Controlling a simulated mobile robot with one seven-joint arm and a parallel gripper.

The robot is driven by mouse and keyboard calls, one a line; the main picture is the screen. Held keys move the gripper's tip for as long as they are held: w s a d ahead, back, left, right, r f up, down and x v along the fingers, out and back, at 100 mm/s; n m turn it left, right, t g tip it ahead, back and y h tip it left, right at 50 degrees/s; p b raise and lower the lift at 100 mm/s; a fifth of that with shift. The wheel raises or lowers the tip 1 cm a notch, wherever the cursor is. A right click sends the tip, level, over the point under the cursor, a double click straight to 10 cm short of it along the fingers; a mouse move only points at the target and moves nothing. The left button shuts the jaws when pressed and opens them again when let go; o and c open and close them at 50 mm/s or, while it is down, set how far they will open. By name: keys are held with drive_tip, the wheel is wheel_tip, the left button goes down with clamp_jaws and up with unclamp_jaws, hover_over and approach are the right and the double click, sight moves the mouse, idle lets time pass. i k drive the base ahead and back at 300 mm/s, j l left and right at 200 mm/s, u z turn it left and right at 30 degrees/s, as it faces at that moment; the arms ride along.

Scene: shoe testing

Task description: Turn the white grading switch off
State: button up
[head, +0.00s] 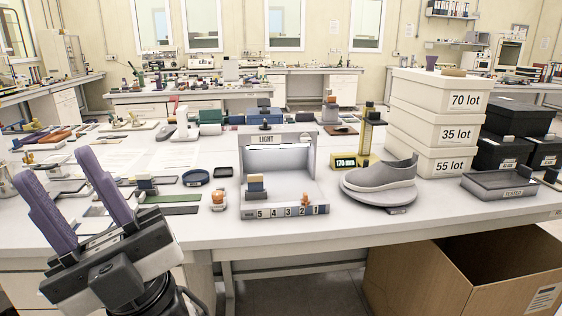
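A white grading booth (241,170) stands on the table near the middle. Its top front carries the label LIGHT, with a small pale switch (304,138) at the right of the label. The switch is too small to tell its position. A bright strip shows under the booth's top, so the light looks lit. The numbers 5 to 1 run along its front edge. My gripper (62,168) has purple fingers and is at the lower left. It is open and empty, pointing up, well left of the booth and apart from it.
A grey shoe (380,176) stands on a round plate right of the booth. Stacked lot boxes (440,120) and black boxes (515,120) are at the right. Small items lie left of the booth. An open cardboard box (470,270) is below.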

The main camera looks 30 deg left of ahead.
sight(304, 138)
drive_tip(key=i+j+u, duration=0.25)
drive_tip(key=i, duration=0.2)
drive_tip(key=i+j+u, duration=0.15)
drive_tip(key=i+u, duration=0.15)
drive_tip(key=i, duration=0.15)
